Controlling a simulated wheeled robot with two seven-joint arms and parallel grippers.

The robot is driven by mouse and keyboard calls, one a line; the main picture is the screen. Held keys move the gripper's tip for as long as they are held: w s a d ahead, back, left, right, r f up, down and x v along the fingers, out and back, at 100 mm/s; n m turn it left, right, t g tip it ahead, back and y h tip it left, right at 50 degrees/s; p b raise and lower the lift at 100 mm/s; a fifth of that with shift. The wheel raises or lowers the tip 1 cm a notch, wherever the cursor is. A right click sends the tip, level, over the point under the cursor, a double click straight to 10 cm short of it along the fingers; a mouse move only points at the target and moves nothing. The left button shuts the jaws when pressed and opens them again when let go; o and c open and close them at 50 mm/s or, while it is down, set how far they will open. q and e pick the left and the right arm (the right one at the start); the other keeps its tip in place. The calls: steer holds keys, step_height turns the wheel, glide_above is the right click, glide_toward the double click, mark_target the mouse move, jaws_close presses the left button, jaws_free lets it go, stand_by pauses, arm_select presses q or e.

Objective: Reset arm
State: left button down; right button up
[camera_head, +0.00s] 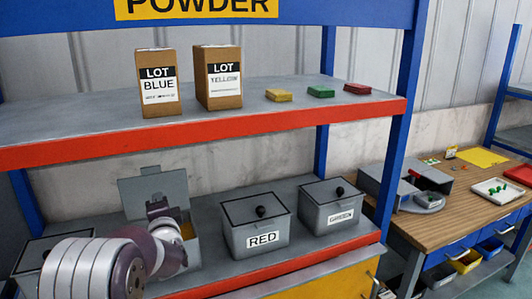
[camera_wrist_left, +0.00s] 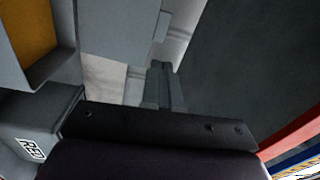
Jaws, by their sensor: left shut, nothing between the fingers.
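My left arm comes in from the lower left in the head view. Its gripper (camera_head: 158,208) is in front of an open grey bin (camera_head: 192,248) whose lid (camera_head: 150,190) stands up. The fingers also show in the left wrist view (camera_wrist_left: 163,85), together and with nothing between them. Something orange-yellow shows inside the open bin in the left wrist view (camera_wrist_left: 28,32). The arm hides much of this bin's front in the head view. I cannot tell whether the gripper touches it. My right gripper is in neither view.
Closed bins labelled RED (camera_head: 258,222) and GREEN (camera_head: 335,205) stand on the lower shelf. Two LOT boxes, blue (camera_head: 158,85) and yellow (camera_head: 218,78), and small yellow, green and red blocks (camera_head: 320,92) lie on the upper shelf. A wooden workbench (camera_head: 445,222) stands right.

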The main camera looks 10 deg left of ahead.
arm_select(q)
steer(key=s+d+f+n+g+h, duration=0.4)
steer(key=d+f, duration=0.1)
steer(key=f, duration=0.3)
steer(key=s+d+f+n+g+h, duration=0.3)
steer(key=s+d+f+n, duration=0.15)
steer(key=f, duration=0.35)
steer(key=s+d+f+n+g+h, duration=0.1)
steer(key=s+d+g, duration=0.2)
steer(key=s, duration=0.7)
steer(key=s+d+f+n+g+h, duration=0.1)
steer(key=s+d+g, duration=0.3)
steer(key=s, duration=0.7)
steer(key=shift+s+d+f, duration=0.2)
steer(key=shift+d+f, duration=0.4)
steer(key=shift+d, duration=0.4)
